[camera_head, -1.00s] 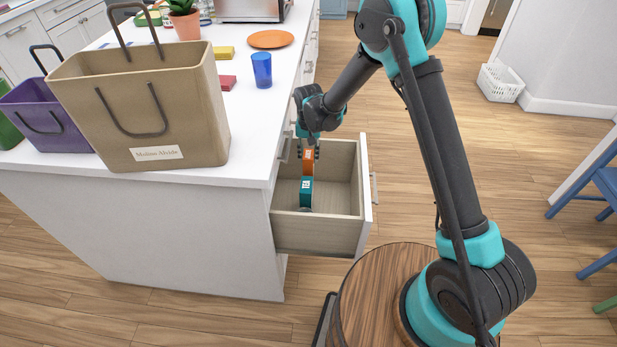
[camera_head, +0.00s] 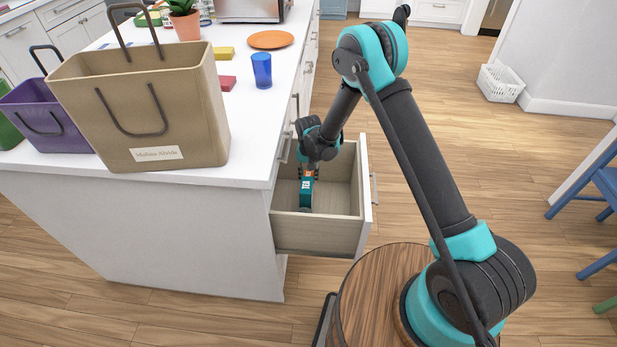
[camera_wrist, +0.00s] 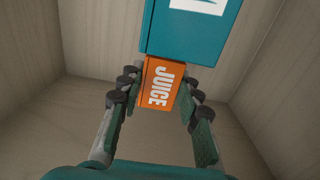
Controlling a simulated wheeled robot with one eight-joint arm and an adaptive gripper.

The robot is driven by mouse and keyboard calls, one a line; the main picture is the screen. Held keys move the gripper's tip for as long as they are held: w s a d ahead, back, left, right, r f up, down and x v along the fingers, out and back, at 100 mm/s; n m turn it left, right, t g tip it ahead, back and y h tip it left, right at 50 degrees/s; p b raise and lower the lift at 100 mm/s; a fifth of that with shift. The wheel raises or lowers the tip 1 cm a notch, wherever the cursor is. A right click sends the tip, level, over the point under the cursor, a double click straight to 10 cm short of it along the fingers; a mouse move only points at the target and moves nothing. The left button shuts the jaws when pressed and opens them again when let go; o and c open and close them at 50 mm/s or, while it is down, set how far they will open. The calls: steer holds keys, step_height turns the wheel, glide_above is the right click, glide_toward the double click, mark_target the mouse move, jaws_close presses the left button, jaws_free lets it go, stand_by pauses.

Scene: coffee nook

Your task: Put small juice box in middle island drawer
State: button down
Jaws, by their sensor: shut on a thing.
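The small juice box is orange with white "JUICE" lettering. In the wrist view the juice box (camera_wrist: 163,88) sits between the fingertips of my gripper (camera_wrist: 160,80), which is shut on it. In the head view my gripper (camera_head: 309,169) reaches down into the open island drawer (camera_head: 318,244), near its left side. Only a sliver of orange shows there below the fingers. A teal box (camera_head: 306,190) lies inside the drawer by the juice box. In the wrist view the teal box (camera_wrist: 190,30) is just beyond it; whether they touch is unclear.
The drawer's right part is bare. The white countertop (camera_head: 250,150) overhangs to the left, with a large brown paper bag (camera_head: 150,110), a purple bag (camera_head: 50,125) and a blue cup (camera_head: 262,70) on it. A round wooden top (camera_head: 370,290) stands in front of the drawer.

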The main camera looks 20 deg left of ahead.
steer(key=shift+f, duration=0.1)
steer(key=c, duration=1.1)
jaws_free()
steer(key=shift+o, duration=0.2)
step_height(320, 180, up, 12)
steer(key=shift+d+r, duration=0.1)
steer(key=shift+r, duration=0.1)
